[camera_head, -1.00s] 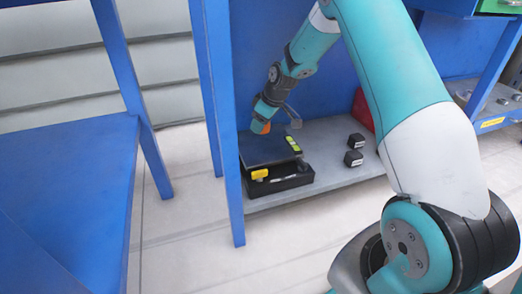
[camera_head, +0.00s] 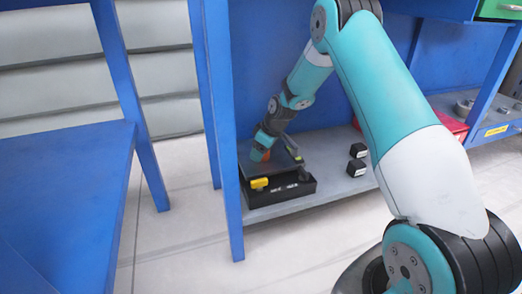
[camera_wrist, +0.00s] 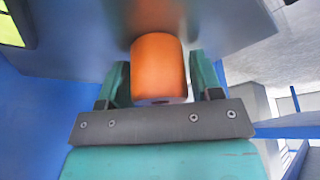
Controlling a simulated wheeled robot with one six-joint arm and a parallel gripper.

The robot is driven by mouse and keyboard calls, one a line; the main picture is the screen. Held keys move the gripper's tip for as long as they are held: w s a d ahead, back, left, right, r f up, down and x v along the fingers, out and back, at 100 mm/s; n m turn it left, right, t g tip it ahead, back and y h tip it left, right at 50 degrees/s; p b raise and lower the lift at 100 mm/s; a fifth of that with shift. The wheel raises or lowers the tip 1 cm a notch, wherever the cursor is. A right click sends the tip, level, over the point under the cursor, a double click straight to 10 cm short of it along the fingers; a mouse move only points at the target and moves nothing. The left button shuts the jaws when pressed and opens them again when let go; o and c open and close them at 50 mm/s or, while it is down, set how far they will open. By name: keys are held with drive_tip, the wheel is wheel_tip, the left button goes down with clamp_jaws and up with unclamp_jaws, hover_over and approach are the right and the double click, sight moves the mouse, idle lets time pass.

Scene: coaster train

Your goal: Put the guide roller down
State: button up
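The guide roller is an orange cylinder (camera_wrist: 159,68) between the two teal fingers of my gripper (camera_wrist: 160,78) in the wrist view.
The box stands on a grey low shelf (camera_head: 330,188) beside a blue post (camera_head: 226,170). A yellow tag (camera_head: 260,183) is on its front. Shelf between box and cubes is clear.

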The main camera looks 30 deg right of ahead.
drive_tip(key=shift+o, duration=1)
drive_tip(key=shift+r, duration=0.1)
drive_tip(key=shift+r, duration=0.35)
drive_tip(key=p+v, duration=0.6)
drive_tip(key=v, duration=0.5)
drive_tip(key=shift+s+r+p, duration=0.15)
drive_tip(key=shift+s+p, duration=0.05)
drive_tip(key=shift+p, duration=0.1)
drive_tip(key=shift+d, duration=0.1)
